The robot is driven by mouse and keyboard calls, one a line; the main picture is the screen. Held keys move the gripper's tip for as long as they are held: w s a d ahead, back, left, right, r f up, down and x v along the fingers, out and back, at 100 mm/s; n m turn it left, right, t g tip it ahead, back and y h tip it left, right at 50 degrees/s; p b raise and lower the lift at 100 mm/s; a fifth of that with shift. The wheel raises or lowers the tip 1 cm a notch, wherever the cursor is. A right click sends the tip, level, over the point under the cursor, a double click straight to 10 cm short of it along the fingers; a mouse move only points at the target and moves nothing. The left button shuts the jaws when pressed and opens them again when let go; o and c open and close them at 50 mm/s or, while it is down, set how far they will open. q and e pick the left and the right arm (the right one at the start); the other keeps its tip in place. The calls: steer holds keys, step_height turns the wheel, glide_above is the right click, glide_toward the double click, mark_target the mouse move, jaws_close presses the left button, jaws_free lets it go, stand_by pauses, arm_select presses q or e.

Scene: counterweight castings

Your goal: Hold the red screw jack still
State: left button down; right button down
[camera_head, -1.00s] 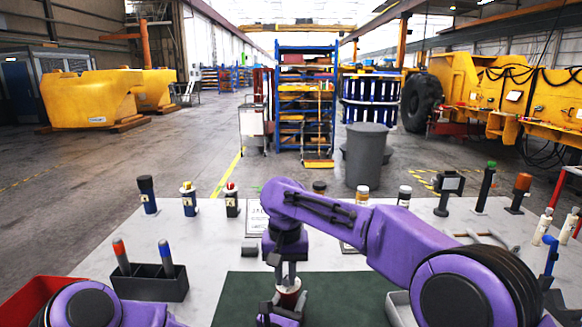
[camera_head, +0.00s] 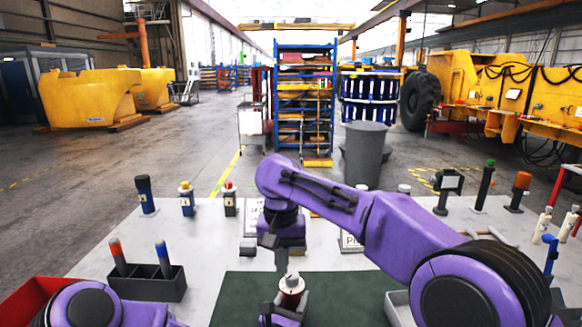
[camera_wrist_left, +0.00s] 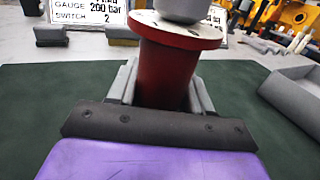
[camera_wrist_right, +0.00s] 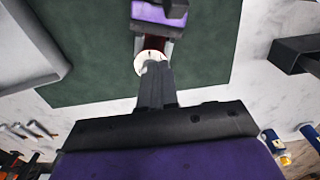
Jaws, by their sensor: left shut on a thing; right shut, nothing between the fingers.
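The red screw jack (camera_head: 291,299) stands upright over the dark green mat (camera_head: 345,300), with a pale round flange and a grey head on top. My left gripper (camera_head: 284,312) is shut on its red body; in the left wrist view the fingers sit on both sides of the jack (camera_wrist_left: 165,75). My right gripper (camera_head: 282,268) points down, shut and empty, just above and behind the jack's head. In the right wrist view its closed fingers (camera_wrist_right: 154,75) overlap the pale flange (camera_wrist_right: 146,64); whether they touch it I cannot tell.
A black holder (camera_head: 140,285) with a red-topped and a blue-topped stick stands left of the mat, near a red bin (camera_head: 30,290). A grey tray (camera_head: 398,308) is at the mat's right. Several bottles and posts line the table's back. The mat beside the jack is clear.

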mark_target(297, 277)
steer(key=shift+r, duration=0.5)
steer(key=shift+w+d+f, duration=0.1)
steer(key=shift+d+f, duration=0.45)
steer(key=shift+f, duration=0.45)
steer(key=shift+w+d+f, duration=0.1)
steer(key=shift+d+f, duration=0.4)
steer(key=shift+f, duration=0.5)
steer(key=shift+d+f, duration=0.55)
steer(key=shift+f, duration=0.45)
steer(key=shift+w, duration=0.2)
steer(key=shift+a, duration=0.15)
steer(key=shift+s+a, duration=0.15)
steer(key=shift+a, duration=0.95)
